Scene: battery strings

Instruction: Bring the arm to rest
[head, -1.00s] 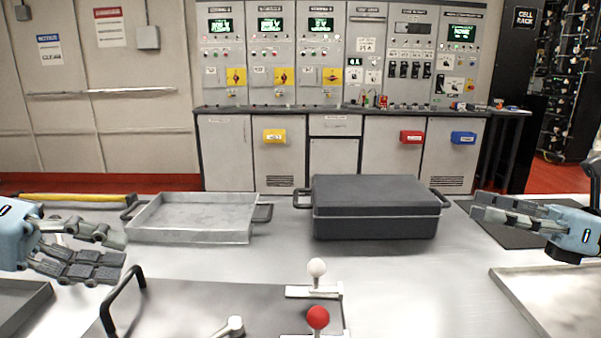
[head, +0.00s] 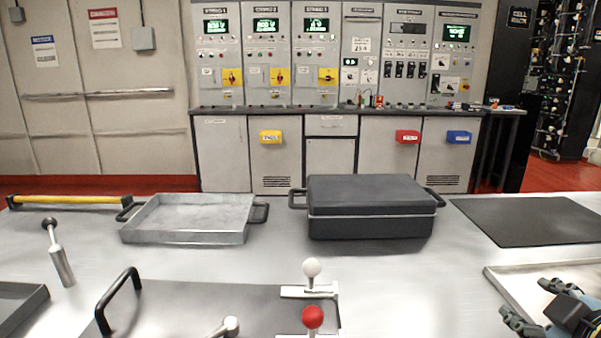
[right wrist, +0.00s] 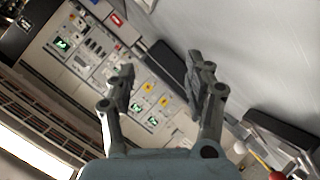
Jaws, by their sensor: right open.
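My right gripper (head: 535,306) is low at the bottom right of the head view, over the near part of a shallow pale tray (head: 497,277). In the right wrist view its two fingers (right wrist: 158,82) stand apart with nothing between them. My left gripper is out of the head view.
A closed black case (head: 372,225) and an open grey metal tray (head: 185,237) stand on the table. Nearer are a white-knobbed lever (head: 312,268), a red-knobbed lever (head: 313,317), a black handle (head: 112,300) and a metal rod (head: 62,266). A dark mat (head: 525,220) lies bare at right.

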